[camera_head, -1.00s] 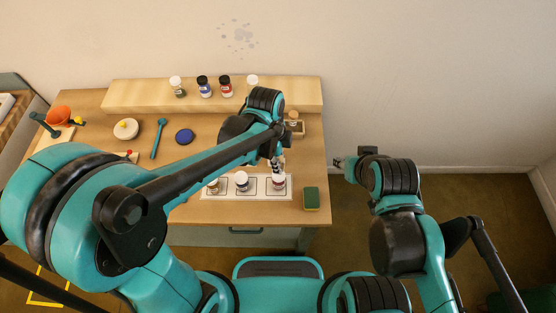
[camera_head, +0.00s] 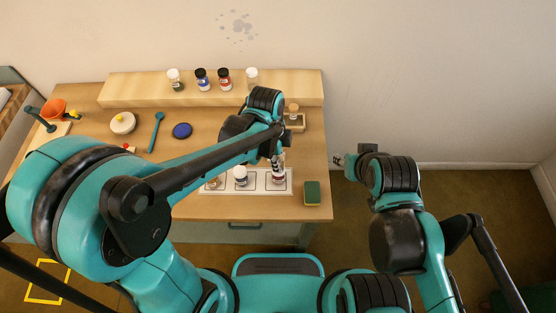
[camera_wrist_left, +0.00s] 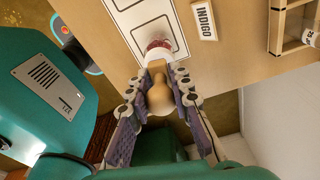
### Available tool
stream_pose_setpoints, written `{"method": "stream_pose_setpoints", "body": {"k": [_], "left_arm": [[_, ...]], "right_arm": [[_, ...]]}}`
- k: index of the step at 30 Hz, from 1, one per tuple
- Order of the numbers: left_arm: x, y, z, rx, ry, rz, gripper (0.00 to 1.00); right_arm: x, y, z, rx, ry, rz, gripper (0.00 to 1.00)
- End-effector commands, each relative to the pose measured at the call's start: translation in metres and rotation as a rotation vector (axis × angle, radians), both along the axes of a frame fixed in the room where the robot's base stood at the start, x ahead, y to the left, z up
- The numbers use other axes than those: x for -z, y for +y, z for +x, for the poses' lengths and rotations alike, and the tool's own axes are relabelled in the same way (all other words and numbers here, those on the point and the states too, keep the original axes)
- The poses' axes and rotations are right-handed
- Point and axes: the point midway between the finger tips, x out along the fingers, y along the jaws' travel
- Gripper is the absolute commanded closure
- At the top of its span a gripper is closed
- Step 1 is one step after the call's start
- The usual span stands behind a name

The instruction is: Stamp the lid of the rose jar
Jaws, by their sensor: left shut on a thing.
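My left gripper (camera_head: 278,160) points down over the jar at the right end of the white card. In the left wrist view the gripper (camera_wrist_left: 160,80) is shut on a pale wooden stamp handle (camera_wrist_left: 160,98). The jar below it, with a reddish-pink rim (camera_wrist_left: 158,46), seems to be the rose jar (camera_head: 278,178). The stamp's lower end is hidden, so I cannot tell whether it touches the lid. My right gripper (camera_head: 338,160) is off the table's right side, too small to tell its opening.
The white card (camera_head: 206,190) holds other jars (camera_head: 240,176) to the left. A green and yellow sponge (camera_head: 312,193) lies to the right. Several jars stand on the back shelf (camera_head: 130,91). A small wooden tray (camera_head: 297,126) stands right of my arm. A blue disc (camera_head: 182,130) lies mid-table.

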Motion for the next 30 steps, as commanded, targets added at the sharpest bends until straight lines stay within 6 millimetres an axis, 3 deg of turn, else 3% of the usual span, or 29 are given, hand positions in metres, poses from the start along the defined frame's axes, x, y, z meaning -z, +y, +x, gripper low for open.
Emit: {"method": "stream_pose_setpoints", "body": {"k": [30], "left_arm": [[0.011, 0.0, 0.0, 0.0, 0.0, 0.0, 0.98]], "right_arm": [[0.009, 0.0, 0.0, 0.0, 0.0, 0.0, 0.6]]}}
